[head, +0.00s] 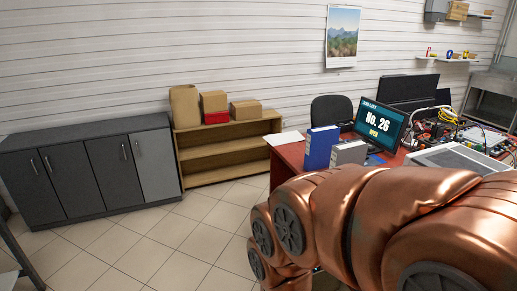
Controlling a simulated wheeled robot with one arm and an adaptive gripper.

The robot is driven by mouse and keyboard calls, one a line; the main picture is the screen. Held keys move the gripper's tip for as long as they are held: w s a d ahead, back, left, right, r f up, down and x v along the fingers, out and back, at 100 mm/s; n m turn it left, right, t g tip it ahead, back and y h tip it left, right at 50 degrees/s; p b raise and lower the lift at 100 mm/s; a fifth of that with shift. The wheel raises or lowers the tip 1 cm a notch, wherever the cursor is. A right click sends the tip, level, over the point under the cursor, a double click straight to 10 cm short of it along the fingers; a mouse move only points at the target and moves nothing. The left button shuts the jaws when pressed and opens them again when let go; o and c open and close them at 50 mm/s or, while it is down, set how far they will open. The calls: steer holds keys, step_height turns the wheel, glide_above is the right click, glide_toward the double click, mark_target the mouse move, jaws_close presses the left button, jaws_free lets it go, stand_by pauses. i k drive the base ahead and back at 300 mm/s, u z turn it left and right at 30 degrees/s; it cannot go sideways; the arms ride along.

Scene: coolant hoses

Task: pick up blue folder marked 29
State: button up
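A blue folder (320,147) stands upright on the left part of the red desk (290,158). I cannot read any number on it in the head view. A grey folder (349,153) stands upright just to its right. My copper-coloured arm fills the lower right and hides the front of the desk. My gripper is not in view.
A monitor (381,123) reading "No. 26" stands behind the folders, with cables and electronics (450,125) to its right. A dark cabinet (80,175) and a wooden shelf (225,153) with boxes line the wall. The tiled floor (165,240) at left is clear.

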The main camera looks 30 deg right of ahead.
mark_target(320, 141)
steer(key=u, duration=1.55)
steer(key=i, duration=1.75)
steer(key=z, duration=2.65)
steer(key=i, duration=5.05)
steer(key=z, duration=0.9)
